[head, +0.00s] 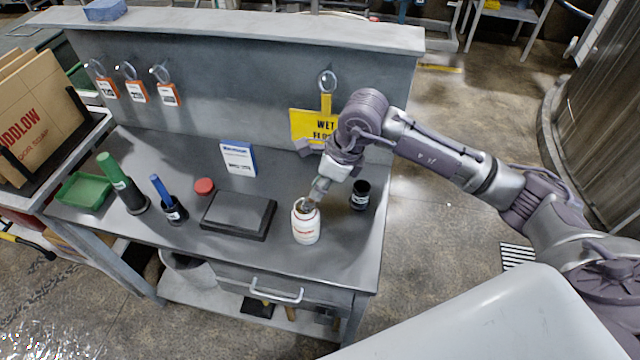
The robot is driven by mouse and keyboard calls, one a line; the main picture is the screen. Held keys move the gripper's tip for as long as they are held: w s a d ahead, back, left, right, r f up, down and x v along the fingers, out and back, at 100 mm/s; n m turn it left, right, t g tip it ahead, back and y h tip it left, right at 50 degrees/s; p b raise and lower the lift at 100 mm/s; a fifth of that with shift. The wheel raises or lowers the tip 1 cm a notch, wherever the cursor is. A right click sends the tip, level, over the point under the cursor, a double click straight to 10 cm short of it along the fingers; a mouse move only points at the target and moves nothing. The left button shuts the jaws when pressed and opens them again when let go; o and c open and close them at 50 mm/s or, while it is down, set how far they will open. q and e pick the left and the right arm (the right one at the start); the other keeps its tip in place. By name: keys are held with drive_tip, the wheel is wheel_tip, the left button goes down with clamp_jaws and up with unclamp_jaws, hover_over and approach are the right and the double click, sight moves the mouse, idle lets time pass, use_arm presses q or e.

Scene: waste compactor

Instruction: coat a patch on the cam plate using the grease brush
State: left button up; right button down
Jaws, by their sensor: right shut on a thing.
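The cam plate looks to be the dark flat slab (238,214) lying on the grey workbench, left of the white jar. My right gripper (318,190) points down at the mouth of the open white jar (306,226). It is shut on a thin tool, which I take to be the grease brush; the fingers hide most of it. The tool's lower end is at or inside the jar mouth; how deep I cannot tell. A red lid (204,186) lies behind the plate. My left gripper is not in view.
A black cup (360,196) stands right of the jar. A blue-handled tool (162,190) and a green-handled tool (113,172) stand in dark holders at left, near a green tray (84,190). A white-blue card (238,158) stands behind the plate. A yellow sign (312,126) hangs on the back panel.

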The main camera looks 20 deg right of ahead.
drive_tip(key=shift+f+b, duration=0.3)
drive_tip(key=shift+f, duration=0.05)
idle(0.5)
drive_tip(key=shift+s+f+b, duration=0.1)
drive_tip(key=shift+f+b, duration=0.05)
drive_tip(key=shift+b, duration=0.2)
idle(1.3)
wheel_tip(320, 180, up, 2)
drive_tip(key=shift+r+p, duration=0.15)
drive_tip(key=shift+p, duration=0.4)
drive_tip(key=shift+r+p, duration=1.1)
drive_tip(key=shift+r, duration=1.4)
drive_tip(key=shift+f, duration=0.1)
